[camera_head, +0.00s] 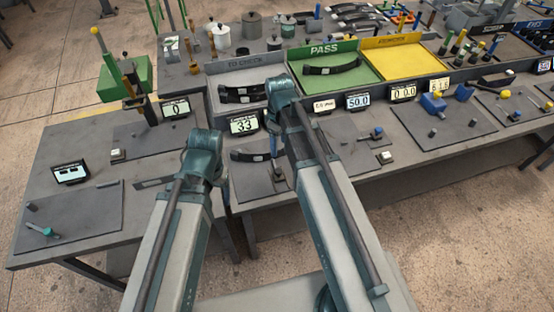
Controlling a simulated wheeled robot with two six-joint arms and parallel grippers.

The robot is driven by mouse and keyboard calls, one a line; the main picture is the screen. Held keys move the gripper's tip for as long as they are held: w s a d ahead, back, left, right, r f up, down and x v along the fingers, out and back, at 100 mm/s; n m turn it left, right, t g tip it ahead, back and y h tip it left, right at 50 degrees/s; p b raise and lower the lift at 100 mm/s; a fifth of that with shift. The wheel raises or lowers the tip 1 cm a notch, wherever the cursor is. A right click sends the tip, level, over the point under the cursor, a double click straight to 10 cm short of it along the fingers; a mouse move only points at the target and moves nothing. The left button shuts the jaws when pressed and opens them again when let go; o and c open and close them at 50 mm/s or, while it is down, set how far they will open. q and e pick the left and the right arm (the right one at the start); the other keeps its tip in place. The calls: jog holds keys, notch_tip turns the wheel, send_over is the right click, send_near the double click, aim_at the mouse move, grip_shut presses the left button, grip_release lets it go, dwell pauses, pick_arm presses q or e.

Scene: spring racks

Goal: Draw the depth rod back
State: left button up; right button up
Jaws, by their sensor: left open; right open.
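I cannot tell for sure which part is the depth rod. Neither visibly holds anything. A display (244,123) reading 33 stands behind the plate.
A teal-handled part (42,230) lies on the left plate (75,222). A blue-knobbed part (376,133) stands on the plate to the right. Behind are a grey tray (215,80) with leaf springs, a green PASS tray (365,78) and a yellow tray (405,62).

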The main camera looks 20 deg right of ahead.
aim_at(279, 170)
jog(key=shift+s+f, duration=0.15)
notch_tip(279, 170, down, 14)
jog(key=b, duration=1.4)
jog(key=shift+r, duration=0.2)
grip_shut()
dwell(0.6)
